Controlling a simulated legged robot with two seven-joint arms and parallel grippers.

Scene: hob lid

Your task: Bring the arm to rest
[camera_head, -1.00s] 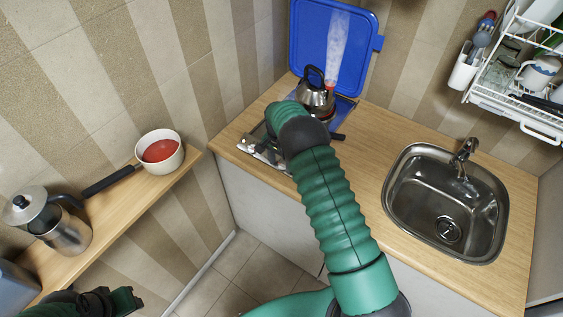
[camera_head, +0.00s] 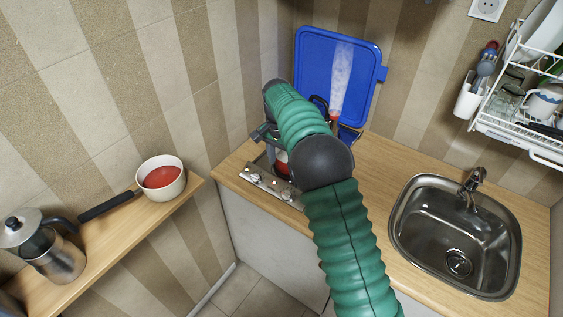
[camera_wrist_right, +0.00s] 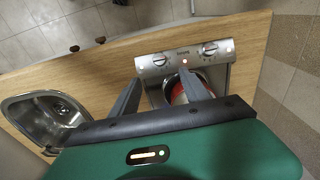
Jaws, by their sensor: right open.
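My right arm, green and ribbed, reaches over the hob (camera_head: 262,180) in the head view. Its gripper (camera_head: 264,132) shows only in part, above the hob's left side. In the wrist view the two dark fingers (camera_wrist_right: 159,78) are spread, with nothing held between them. Beyond them lie the hob's steel knob panel (camera_wrist_right: 185,57) and a red and white round thing (camera_wrist_right: 178,93), partly hidden. The blue hob lid (camera_head: 336,72) stands raised against the wall. The kettle is mostly hidden behind my arm; its dark handle (camera_head: 320,101) shows, with steam rising beside it. My left gripper is out of view.
The wooden counter (camera_head: 375,165) holds a steel sink (camera_head: 455,235) at the right. A dish rack (camera_head: 530,125) hangs on the right wall. A shelf (camera_head: 130,235) at the left bears a pan with red contents (camera_head: 160,177) and a metal pot (camera_head: 50,250).

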